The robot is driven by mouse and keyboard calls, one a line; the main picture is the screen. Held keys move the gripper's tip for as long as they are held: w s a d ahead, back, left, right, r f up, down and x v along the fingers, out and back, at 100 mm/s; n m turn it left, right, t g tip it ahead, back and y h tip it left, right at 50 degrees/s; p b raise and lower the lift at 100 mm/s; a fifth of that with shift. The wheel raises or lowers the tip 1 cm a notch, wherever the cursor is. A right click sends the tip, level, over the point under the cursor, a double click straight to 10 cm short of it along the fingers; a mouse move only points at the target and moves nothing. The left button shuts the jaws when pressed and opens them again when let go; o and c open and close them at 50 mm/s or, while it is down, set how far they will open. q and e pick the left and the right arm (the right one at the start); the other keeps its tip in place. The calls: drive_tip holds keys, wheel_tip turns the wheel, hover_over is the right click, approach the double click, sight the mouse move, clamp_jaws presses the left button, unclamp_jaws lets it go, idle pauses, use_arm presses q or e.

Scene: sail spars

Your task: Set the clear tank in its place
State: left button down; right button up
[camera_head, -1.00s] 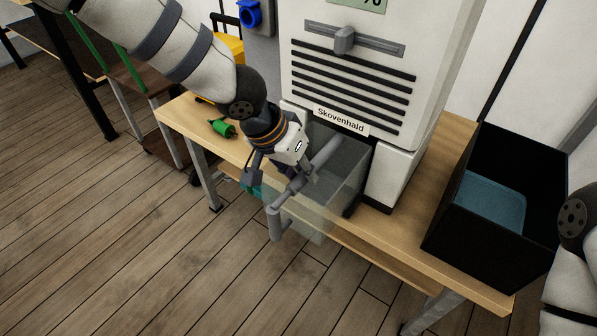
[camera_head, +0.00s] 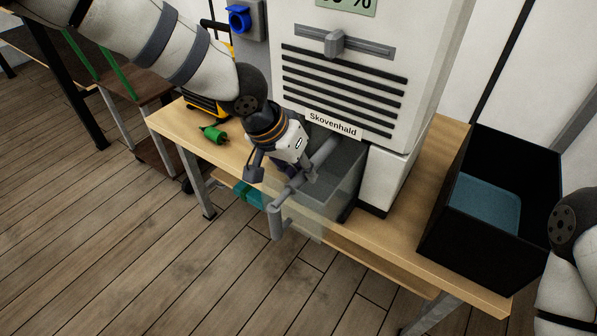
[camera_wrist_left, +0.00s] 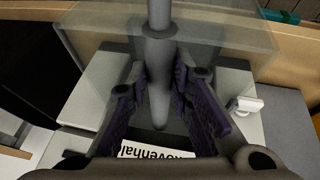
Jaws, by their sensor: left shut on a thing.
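The clear tank (camera_head: 338,190) is a see-through box with a grey bar handle (camera_head: 322,158). It sits partly in the opening under the white machine (camera_head: 345,95) labelled Skovenhald, and its front part sticks out past the bench edge. My left gripper (camera_head: 298,174) is shut on the handle. In the left wrist view the fingers (camera_wrist_left: 162,88) close on both sides of the grey bar, with the tank wall (camera_wrist_left: 225,38) beyond. How far the tank's back reaches inside is hidden. My right gripper is out of view; only part of that arm shows at the right edge.
The machine stands on a wooden bench (camera_head: 398,237). A black open bin (camera_head: 435,244) with a blue inside stands at the right. A green object (camera_head: 213,134) lies on the bench at left. A teal item (camera_head: 248,192) is under the front edge. The floor in front is clear.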

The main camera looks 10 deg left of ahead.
sight(328, 142)
use_arm(q)
drive_tip(key=shift+w+d+b, duration=0.55)
drive_tip(key=shift+w+b, duration=0.15)
drive_tip(key=shift+w, duration=0.85)
drive_tip(key=shift+w+d+b, duration=0.6)
drive_tip(key=shift+w+b, duration=0.05)
drive_tip(key=shift+w, duration=0.95)
drive_tip(key=shift+w+d+b, duration=0.55)
drive_tip(key=shift+w+b, duration=0.15)
drive_tip(key=shift+w, duration=0.85)
drive_tip(key=c, duration=1.4)
unclamp_jaws()
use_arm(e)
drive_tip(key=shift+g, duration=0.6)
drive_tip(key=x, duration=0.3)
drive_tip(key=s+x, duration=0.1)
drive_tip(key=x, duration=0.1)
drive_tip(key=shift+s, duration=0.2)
use_arm(q)
drive_tip(key=shift+o, duration=0.2)
